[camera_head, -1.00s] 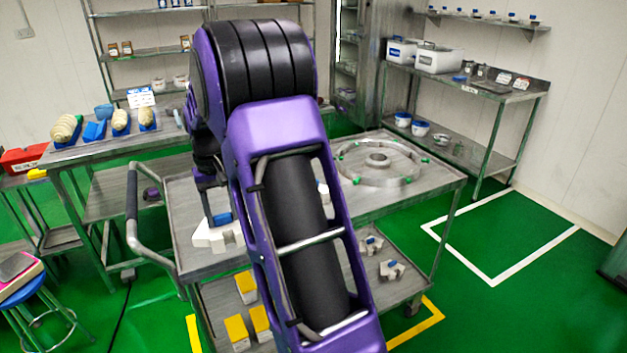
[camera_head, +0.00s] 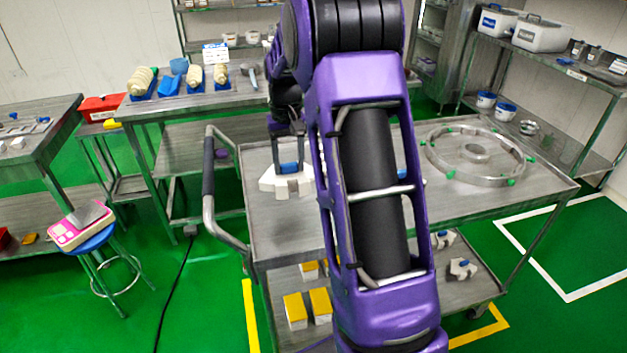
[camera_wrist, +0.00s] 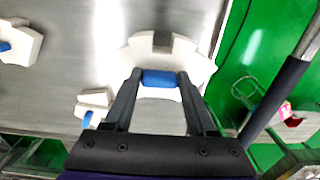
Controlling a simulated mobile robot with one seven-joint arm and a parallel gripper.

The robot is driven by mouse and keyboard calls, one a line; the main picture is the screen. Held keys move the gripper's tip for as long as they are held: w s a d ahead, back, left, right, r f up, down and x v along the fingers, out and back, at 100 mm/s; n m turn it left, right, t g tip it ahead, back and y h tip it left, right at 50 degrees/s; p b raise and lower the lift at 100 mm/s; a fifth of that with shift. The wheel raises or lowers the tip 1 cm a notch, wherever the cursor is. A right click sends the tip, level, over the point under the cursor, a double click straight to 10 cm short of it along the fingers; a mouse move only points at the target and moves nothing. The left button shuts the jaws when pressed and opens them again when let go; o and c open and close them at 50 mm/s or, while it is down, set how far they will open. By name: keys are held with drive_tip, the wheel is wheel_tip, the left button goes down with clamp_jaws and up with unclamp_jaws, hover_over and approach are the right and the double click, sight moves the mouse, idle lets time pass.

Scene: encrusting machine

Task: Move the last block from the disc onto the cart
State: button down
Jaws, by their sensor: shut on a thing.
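My gripper (camera_head: 288,150) is shut on the blue handle of a white block (camera_head: 274,184) over the left part of the cart's top (camera_head: 262,220). In the wrist view the fingers (camera_wrist: 160,80) grip the blue handle from both sides, and the white block (camera_wrist: 200,68) spreads out beyond them with a grey piece at its far side. I cannot tell whether its underside touches the cart. The ring-shaped disc (camera_head: 508,181) with green clips lies on the right of the cart's top; no white block shows on it. My arm hides the middle of the cart.
Two more white blocks with blue handles, one large (camera_wrist: 24,50) and one small (camera_wrist: 97,98), lie left of the held block in the wrist view. The cart's push handle (camera_head: 209,170) stands at its left. Yellow-topped boxes (camera_head: 320,304) stand on its lower shelf. A blue stool (camera_head: 92,242) is at left.

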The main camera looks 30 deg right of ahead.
sight(288, 164)
wheel_tip(288, 164, down, 8)
drive_tip(key=shift+r+b, duration=0.1)
drive_tip(key=shift+b, duration=0.2)
drive_tip(key=shift+c, duration=1)
unclamp_jaws()
drive_tip(key=shift+f, duration=0.2)
wheel_tip(288, 164, up, 12)
drive_tip(key=shift+r+p, duration=0.2)
drive_tip(key=shift+p, duration=0.4)
drive_tip(key=shift+a, duration=0.1)
